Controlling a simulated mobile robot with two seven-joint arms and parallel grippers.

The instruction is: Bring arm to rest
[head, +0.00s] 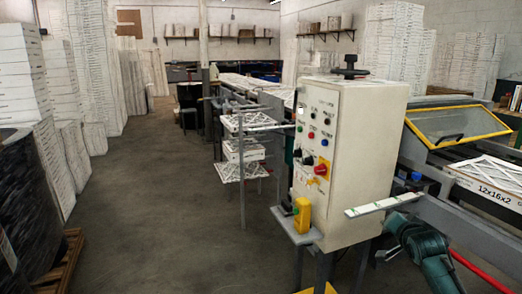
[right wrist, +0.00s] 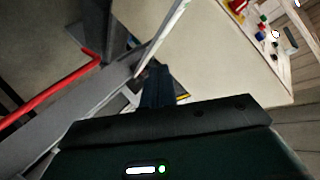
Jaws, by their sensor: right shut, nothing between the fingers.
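My right gripper (right wrist: 157,88) shows in the right wrist view as dark narrow fingers beyond the dark green gripper body. The fingers are together with nothing between them. A pale control cabinet (right wrist: 225,60) fills the area beyond and to the right of them. My left gripper is not in view.
A red bar (right wrist: 50,95) and a grey rail (right wrist: 75,125) lie left of the fingers. The conveyor carries a boxed filter marked 12x16x2 (head: 490,182) near a yellow-framed cover (head: 455,122). A small rack (head: 243,150) stands left of the cabinet. Open floor (head: 150,190) lies at left.

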